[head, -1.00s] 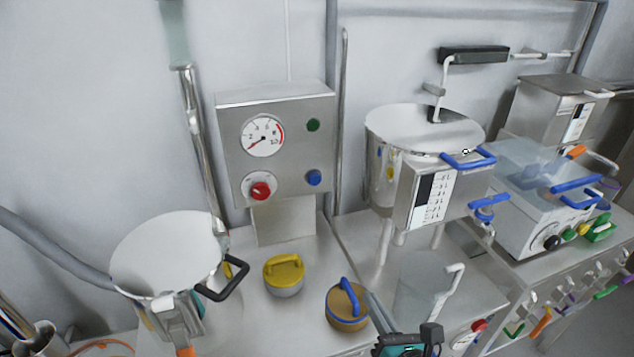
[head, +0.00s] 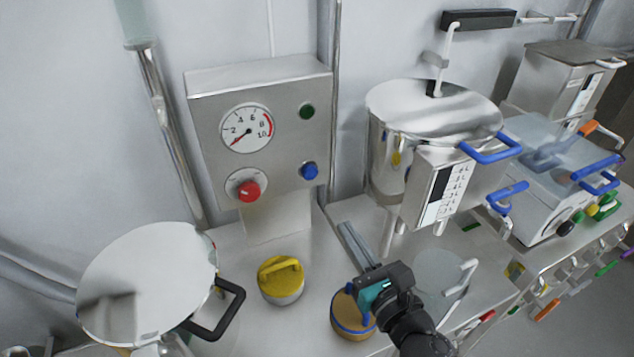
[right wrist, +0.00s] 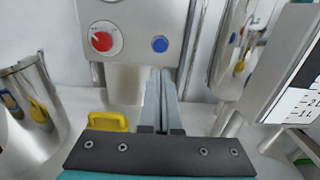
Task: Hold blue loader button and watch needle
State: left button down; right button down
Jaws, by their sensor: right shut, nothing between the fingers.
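The blue button (head: 310,171) sits at the lower right of a steel control box (head: 205,105). It also shows in the right wrist view (right wrist: 159,44), above and ahead of my fingers. The round gauge (head: 246,128) is at the box's upper left; its red needle points to the low end, lower left, below 2. My right gripper (head: 350,237) is shut and empty, its fingertips below and right of the button, apart from it. In the right wrist view, the closed fingers (right wrist: 160,88) point toward the box. My left gripper is not clearly visible.
A red knob (head: 249,191) and a green button (head: 307,111) share the box. A large steel vessel (head: 383,160) is at right, a lidded pot (head: 140,285) at left.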

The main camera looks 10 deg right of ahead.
jog(key=w, duration=0.1)
jog(key=p, duration=0.1)
send_near(311, 175)
jog(key=w, duration=0.3)
jog(key=w+a, duration=0.1)
jog(key=w, duration=0.1)
jog(key=shift+w, duration=0.1)
pick_arm(q)
jog(key=shift+w+r, duration=0.45)
pick_arm(e)
jog(key=shift+w+a, duration=0.1)
jog(key=shift+w, duration=0.65)
